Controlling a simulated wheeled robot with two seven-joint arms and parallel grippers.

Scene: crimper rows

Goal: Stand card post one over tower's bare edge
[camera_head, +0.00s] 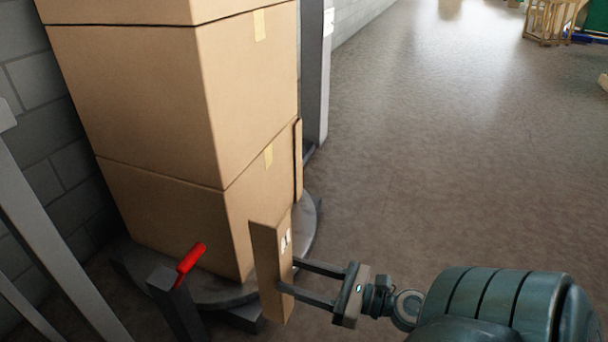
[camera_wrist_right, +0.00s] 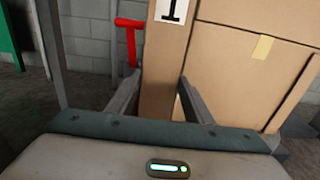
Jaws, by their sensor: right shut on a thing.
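My right gripper (camera_head: 287,274) is shut on a tall brown card post (camera_head: 269,262), gripping its lower part. The post stands roughly upright in front of the near corner of the carton tower (camera_head: 150,100). Its label shows a "1" in the right wrist view, where the post (camera_wrist_right: 160,75) is between the two fingers, just left of the tower's carton faces (camera_wrist_right: 235,60). I cannot tell whether post and tower touch. Another card strip (camera_head: 298,160) stands along the tower's right-hand edge. My left gripper is not in view.
The tower stands on a round grey turntable (camera_head: 308,222). A red handle (camera_head: 190,258) on a dark post rises close in front of it. A grey mast (camera_head: 314,70) stands behind, and a block wall is at left. Open floor (camera_head: 430,150) lies to the right.

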